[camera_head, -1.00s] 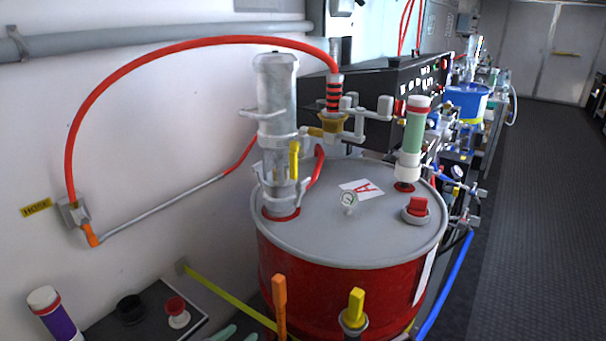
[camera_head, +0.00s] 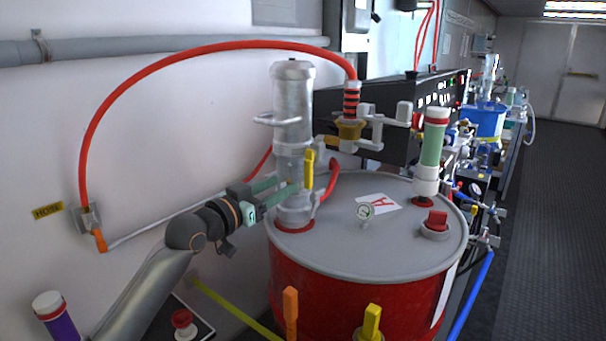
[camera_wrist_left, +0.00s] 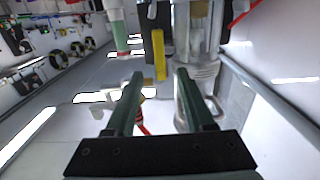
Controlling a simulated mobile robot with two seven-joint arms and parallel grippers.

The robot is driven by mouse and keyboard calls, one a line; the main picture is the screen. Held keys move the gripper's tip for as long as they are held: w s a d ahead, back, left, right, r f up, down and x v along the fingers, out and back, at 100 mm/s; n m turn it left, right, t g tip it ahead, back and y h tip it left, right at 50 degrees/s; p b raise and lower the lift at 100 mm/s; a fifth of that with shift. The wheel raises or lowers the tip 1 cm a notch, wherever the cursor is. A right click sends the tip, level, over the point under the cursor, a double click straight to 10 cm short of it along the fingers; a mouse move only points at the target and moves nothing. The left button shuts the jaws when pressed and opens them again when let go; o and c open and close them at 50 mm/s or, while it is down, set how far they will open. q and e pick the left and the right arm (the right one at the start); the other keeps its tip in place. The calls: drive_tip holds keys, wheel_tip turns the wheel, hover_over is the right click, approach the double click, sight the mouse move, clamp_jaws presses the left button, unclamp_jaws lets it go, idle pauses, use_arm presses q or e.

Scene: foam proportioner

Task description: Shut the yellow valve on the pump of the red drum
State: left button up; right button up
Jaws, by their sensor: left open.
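The red drum (camera_head: 330,295) stands upright with a grey lid. The silver pump (camera_head: 293,105) rises from the lid's left rear. The yellow valve handle (camera_head: 309,168) stands upright on the pump's side. My left gripper (camera_head: 290,188) has come in from the left at the pump's lower body, its green fingers pointing at the valve. In the left wrist view the fingers (camera_wrist_left: 160,75) are open and apart, with the yellow handle (camera_wrist_left: 158,55) upright ahead, in line with the gap between them. Contact cannot be told. My right gripper is not in view.
A red hose (camera_head: 150,70) arches from the wall to the pump's outlet. An orange handle (camera_head: 290,310) and another yellow handle (camera_head: 371,320) stand in front.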

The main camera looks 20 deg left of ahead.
sight(307, 172)
use_arm(q)
drive_tip(key=x, duration=0.8)
drive_tip(key=shift+d+f, duration=0.1)
drive_tip(key=shift+c, duration=0.4)
clamp_jaws()
idle(0.9)
